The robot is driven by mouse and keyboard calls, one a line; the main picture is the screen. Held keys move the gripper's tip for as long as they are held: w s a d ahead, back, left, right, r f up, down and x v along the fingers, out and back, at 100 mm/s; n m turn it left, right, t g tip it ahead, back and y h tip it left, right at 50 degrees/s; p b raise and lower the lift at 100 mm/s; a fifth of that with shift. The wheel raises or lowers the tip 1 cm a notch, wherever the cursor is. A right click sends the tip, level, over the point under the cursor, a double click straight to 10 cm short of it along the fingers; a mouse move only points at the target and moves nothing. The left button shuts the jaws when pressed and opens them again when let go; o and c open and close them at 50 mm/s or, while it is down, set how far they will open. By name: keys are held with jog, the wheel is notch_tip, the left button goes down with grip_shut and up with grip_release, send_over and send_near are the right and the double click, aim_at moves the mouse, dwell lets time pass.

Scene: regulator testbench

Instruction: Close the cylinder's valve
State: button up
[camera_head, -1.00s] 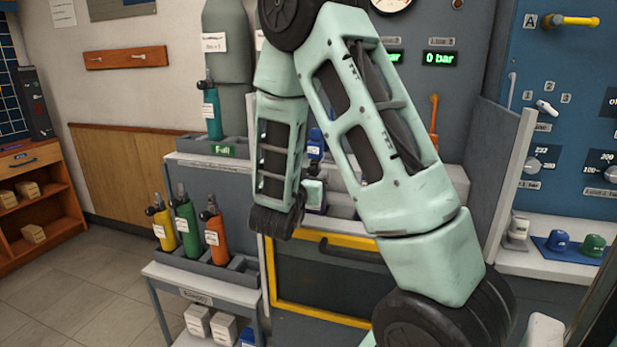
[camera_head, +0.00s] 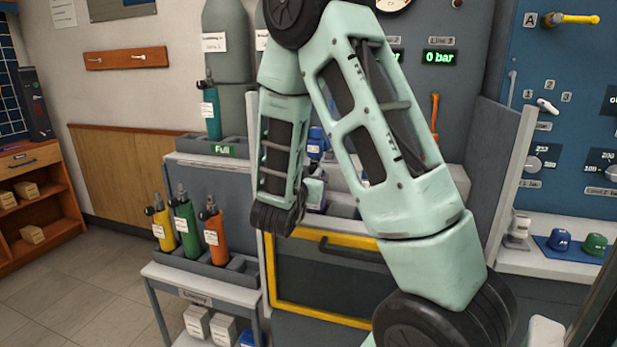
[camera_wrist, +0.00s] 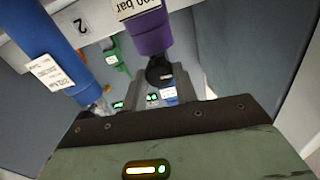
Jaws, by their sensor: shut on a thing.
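In the wrist view, a purple cylinder (camera_wrist: 151,34) with a white label marked in bar hangs into the picture from the top. Its black round valve knob (camera_wrist: 160,72) sits between the two grey fingers of my gripper (camera_wrist: 157,88). The gripper is shut on this knob. The fingers partly hide the valve's far side.
A blue cylinder (camera_wrist: 42,45) stands close beside the purple one, at a rack edge marked 2. In the head view, yellow (camera_head: 164,228), green (camera_head: 186,222) and orange (camera_head: 214,232) cylinders stand in a lower rack. A teal cylinder (camera_head: 211,115) stands in the "Full" rack.

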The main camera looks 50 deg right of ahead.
jog(key=m+b, duration=0.5)
jog(key=b, duration=0.1)
jog(key=m+b, duration=0.6)
jog(key=b, duration=0.1)
jog(key=m+b, duration=0.6)
jog(key=b, duration=0.1)
jog(key=shift+s+f, duration=0.15)
jog(key=shift+f, duration=0.2)
jog(key=shift+r, duration=0.1)
jog(key=o, duration=1)
jog(key=p+v, duration=0.2)
jog(key=v, duration=1.5)
jog(key=shift+a+p, duration=0.15)
jog(key=shift+p, duration=0.2)
